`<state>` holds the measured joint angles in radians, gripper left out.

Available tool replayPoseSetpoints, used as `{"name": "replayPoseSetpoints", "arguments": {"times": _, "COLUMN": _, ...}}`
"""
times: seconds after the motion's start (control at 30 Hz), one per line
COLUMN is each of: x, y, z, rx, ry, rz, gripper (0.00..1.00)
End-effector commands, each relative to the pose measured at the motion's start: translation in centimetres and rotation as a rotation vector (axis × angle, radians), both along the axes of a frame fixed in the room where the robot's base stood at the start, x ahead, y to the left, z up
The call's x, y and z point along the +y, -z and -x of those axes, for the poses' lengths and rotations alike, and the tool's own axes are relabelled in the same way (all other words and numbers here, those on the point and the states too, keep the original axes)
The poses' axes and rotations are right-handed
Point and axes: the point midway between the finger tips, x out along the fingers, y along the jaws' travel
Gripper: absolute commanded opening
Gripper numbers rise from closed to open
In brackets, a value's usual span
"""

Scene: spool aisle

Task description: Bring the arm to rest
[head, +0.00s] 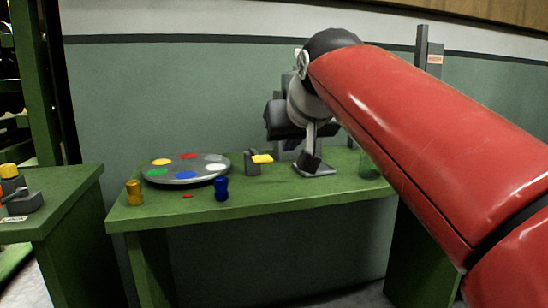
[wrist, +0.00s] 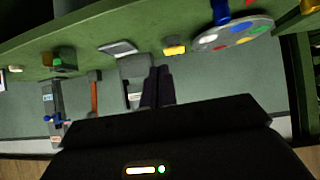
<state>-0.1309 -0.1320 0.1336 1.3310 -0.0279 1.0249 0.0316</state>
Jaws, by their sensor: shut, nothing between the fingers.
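My red arm (head: 430,130) reaches in from the right in the head view and is bent at a grey and black wrist joint above the green table (head: 250,203). My gripper (wrist: 158,72) shows in the wrist view with its two dark fingers together and nothing between them. In that view the fingers point toward the table's edge and stand in front of a grey device. In the head view the fingertips cannot be made out against the dark parts behind the wrist.
On the table are a round grey tray (head: 182,180) with several coloured spots, a gold spool (head: 134,193), a blue spool (head: 221,188) and a yellow-topped device (head: 252,163). A grey stand (head: 314,169) is below my wrist. Another green table (head: 60,190) is at left.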

Motion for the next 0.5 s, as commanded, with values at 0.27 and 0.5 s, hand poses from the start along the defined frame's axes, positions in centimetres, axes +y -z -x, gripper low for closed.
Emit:
{"name": "replayPoseSetpoints", "arguments": {"times": 0.27, "x": -7.3, "y": 13.7, "z": 9.9, "rx": 0.198, "ry": 0.126, "rz": 0.049, "gripper": 0.0}}
{"name": "replayPoseSetpoints", "arguments": {"times": 0.5, "x": -11.2, "y": 25.9, "z": 18.8, "rx": 0.355, "ry": 0.208, "rz": 0.043, "gripper": 0.0}}
